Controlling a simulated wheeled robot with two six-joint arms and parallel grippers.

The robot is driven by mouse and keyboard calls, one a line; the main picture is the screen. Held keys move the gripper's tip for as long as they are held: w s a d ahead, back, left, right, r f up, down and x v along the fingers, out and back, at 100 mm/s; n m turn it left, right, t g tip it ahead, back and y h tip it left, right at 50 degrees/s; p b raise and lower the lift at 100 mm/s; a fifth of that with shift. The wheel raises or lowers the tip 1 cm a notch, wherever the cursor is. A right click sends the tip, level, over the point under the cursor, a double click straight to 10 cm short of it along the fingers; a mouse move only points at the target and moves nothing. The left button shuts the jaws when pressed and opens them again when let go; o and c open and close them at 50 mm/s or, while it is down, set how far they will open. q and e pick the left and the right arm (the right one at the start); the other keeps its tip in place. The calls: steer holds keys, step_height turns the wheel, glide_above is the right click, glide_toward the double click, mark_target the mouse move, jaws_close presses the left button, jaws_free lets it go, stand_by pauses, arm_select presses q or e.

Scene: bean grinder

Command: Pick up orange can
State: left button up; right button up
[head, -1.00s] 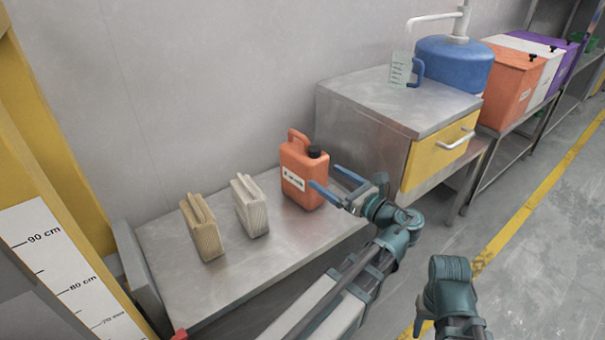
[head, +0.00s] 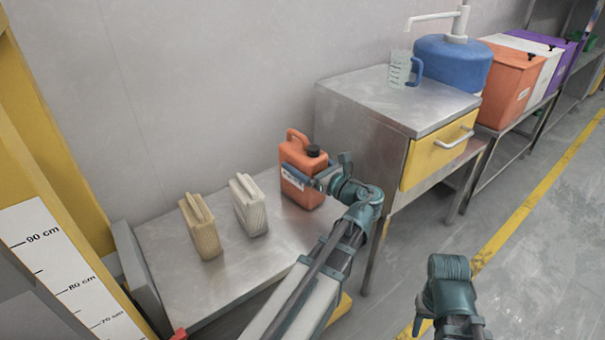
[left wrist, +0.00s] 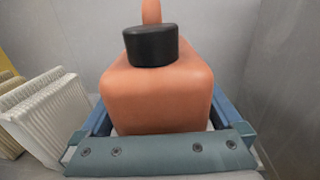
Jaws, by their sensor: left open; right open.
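The orange can (head: 297,160), with a black cap, a top handle and a white label, stands upright on the low metal table. My left gripper (head: 318,172) is open at the can, with its blue fingers to either side of the can's body. In the left wrist view the can (left wrist: 157,90) fills the middle, between the two blue fingers (left wrist: 157,118); I cannot tell whether they touch it. My right gripper (head: 420,318) is in the lower right over the floor, away from the can.
A white ribbed container (head: 249,208) and a tan one (head: 201,228) stand left of the can on the metal table (head: 170,245). A metal cabinet (head: 350,125) with a yellow drawer is close on the right, bearing a measuring jug (head: 400,70) and a blue water container (head: 455,62).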

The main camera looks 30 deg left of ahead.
arm_select(q)
steer(key=shift+c, duration=0.3)
jaws_close()
stand_by(0.3)
steer(key=shift+r, duration=0.2)
